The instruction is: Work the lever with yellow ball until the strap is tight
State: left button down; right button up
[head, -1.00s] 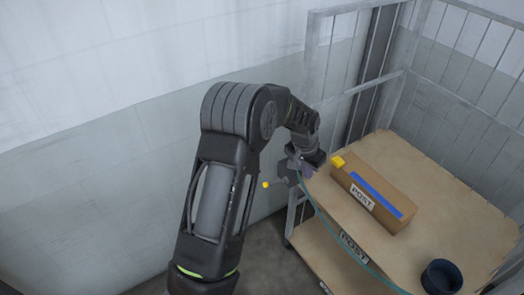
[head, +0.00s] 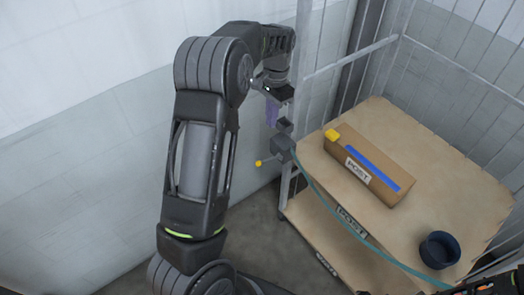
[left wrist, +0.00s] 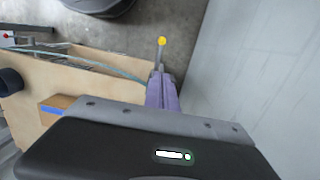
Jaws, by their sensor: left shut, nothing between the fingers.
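The lever's yellow ball (head: 258,163) sticks out to the left of a dark ratchet block (head: 282,148) at the cart's left front corner. The ball also shows in the left wrist view (left wrist: 162,41), beyond my fingertips. A teal strap (head: 345,226) runs from the block in a curve along the cart's front to the lower right. My left gripper (head: 271,112), with purple fingers, is shut and empty, above the block and apart from the ball. Part of what looks like my right gripper (head: 492,284) shows at the bottom right corner; its fingers cannot be made out.
The wire-sided cart has a wooden upper shelf (head: 450,165) and a lower shelf (head: 315,235). A wall stands behind; bare floor lies left of the cart.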

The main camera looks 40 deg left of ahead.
pick_arm(q)
jog(key=p, duration=0.2)
send_over(270, 159)
jog(key=f, duration=0.9)
jog(key=shift+w+a+f, duration=0.1)
jog(key=shift+a+f, duration=0.25)
jog(key=shift+a, duration=0.05)
jog(key=shift+s+a+f, duration=0.2)
jog(key=shift+s+f, duration=0.5)
jog(key=shift+s, duration=0.25)
jog(key=shift+s+f+p, duration=0.3)
jog(key=shift+s+f, duration=0.2)
